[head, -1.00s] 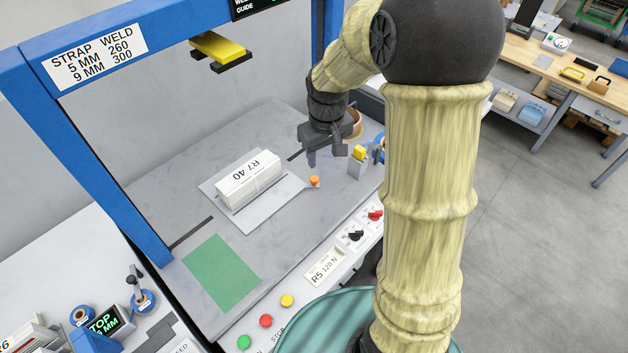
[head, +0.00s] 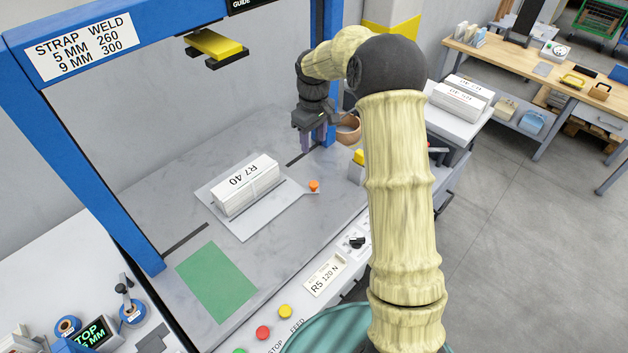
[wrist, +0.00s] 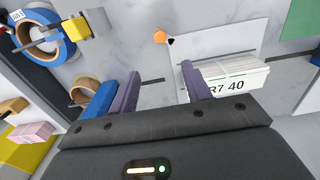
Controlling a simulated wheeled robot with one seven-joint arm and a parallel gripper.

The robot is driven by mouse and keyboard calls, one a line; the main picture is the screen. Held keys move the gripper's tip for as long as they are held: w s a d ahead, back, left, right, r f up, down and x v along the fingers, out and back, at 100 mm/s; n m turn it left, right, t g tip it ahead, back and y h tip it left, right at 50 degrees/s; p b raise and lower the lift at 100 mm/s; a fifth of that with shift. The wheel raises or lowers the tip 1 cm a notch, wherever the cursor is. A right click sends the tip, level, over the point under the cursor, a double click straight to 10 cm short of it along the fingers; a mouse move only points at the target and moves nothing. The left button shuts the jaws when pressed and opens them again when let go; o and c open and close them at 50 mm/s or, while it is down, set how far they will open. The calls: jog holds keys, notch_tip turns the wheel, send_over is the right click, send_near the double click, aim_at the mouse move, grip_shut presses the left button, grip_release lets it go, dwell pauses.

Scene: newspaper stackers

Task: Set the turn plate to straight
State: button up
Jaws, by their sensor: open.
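The turn plate (head: 247,227) is a light grey plate lying on the grey machine table, set at an angle. A white newspaper bundle marked R7 40 (head: 246,187) lies on it. An orange knob (head: 314,185) stands on the plate's pointed right corner. It also shows in the wrist view (wrist: 160,37), beside the plate (wrist: 218,36). My gripper (head: 318,143) is above the table, behind and apart from the knob. Its two purple fingers (wrist: 158,88) are spread with nothing between them.
A blue frame (head: 85,150) arches over the table. A tan strap roll (head: 349,129) is just right of my gripper, and a yellow block (head: 358,157) stands nearby. A green pad (head: 217,278) lies at the front left. Table surface around the knob is clear.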

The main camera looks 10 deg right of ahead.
aim_at(314, 184)
notch_tip(314, 184, down, 17)
jog(key=p, duration=0.3)
dwell(0.3)
jog(key=shift+c, duration=0.2)
grip_shut()
